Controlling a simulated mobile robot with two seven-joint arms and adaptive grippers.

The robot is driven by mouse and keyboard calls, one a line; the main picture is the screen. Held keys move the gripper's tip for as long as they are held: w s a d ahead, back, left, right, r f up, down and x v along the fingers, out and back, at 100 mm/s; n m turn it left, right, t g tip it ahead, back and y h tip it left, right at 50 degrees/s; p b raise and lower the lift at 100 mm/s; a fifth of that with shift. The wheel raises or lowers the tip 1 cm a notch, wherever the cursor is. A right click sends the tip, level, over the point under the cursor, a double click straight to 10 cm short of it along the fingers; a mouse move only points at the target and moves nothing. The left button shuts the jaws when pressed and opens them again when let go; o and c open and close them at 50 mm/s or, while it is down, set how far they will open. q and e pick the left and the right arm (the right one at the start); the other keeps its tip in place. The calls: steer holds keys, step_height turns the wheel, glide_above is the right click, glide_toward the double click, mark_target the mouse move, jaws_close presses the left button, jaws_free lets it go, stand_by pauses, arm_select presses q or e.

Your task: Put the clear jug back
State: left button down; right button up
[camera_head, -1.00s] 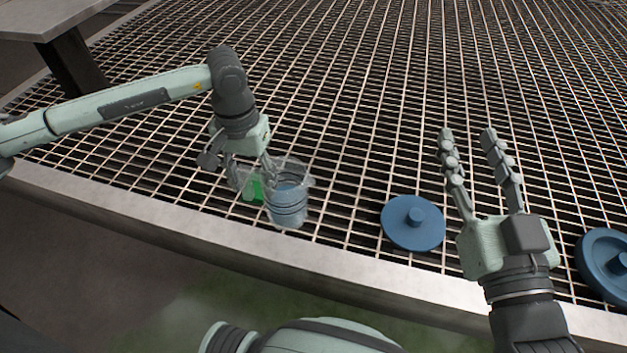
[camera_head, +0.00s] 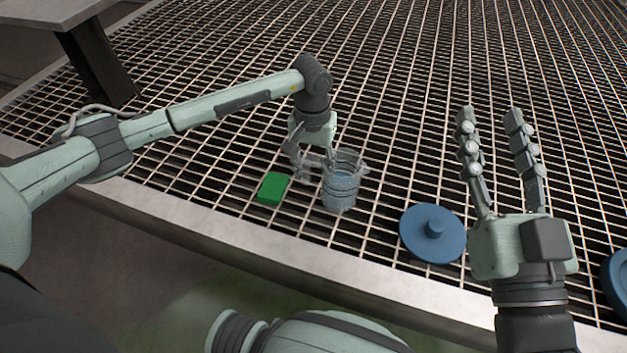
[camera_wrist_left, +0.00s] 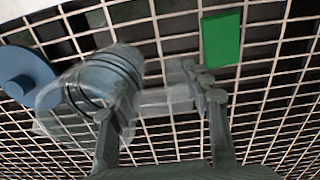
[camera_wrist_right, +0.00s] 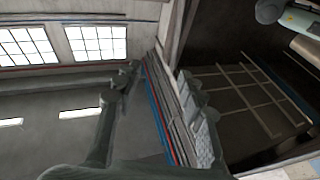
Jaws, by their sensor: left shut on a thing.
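The clear jug (camera_head: 343,187) is upright near the front edge of the grating, with dark bands and a bluish look inside. In the left wrist view the jug (camera_wrist_left: 105,75) is at the left and its clear handle (camera_wrist_left: 160,100) runs between the fingers. My left gripper (camera_head: 315,170) is shut on the jug at its handle side; it also shows in the left wrist view (camera_wrist_left: 165,95). I cannot tell whether the jug's base touches the grating. My right gripper (camera_head: 495,120) is open and empty, fingers pointing up, right of the jug.
A green block (camera_head: 273,188) lies on the grating (camera_head: 400,100) left of the jug. A blue disc with a knob (camera_head: 433,234) lies right of the jug, and another blue disc (camera_head: 616,285) is at the right edge. The grating behind is clear.

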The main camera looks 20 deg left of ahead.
arm_select(q)
step_height(320, 180, down, 4)
steer(key=shift+r, duration=0.1)
steer(key=shift+w, duration=0.1)
arm_select(e)
steer(key=shift+s+r+t, duration=0.25)
steer(key=shift+r+t, duration=0.15)
steer(key=shift+r, duration=0.35)
arm_select(q)
steer(key=shift+b, duration=0.3)
steer(key=shift+f, duration=0.2)
steer(key=c, duration=0.7)
jaws_free()
arm_select(e)
steer(key=shift+s+r, duration=0.1)
steer(key=shift+r, duration=0.2)
arm_select(q)
steer(key=shift+r, duration=0.1)
step_height(320, 180, up, 12)
steer(key=shift+p, duration=0.65)
arm_select(e)
steer(key=f, duration=0.1)
steer(key=w+f+g, duration=0.1)
steer(key=f, duration=0.1)
steer(key=d+f+g+h, duration=0.1)
steer(key=f, duration=0.1)
steer(key=shift+w+f, duration=0.2)
steer(key=shift+w, duration=0.2)
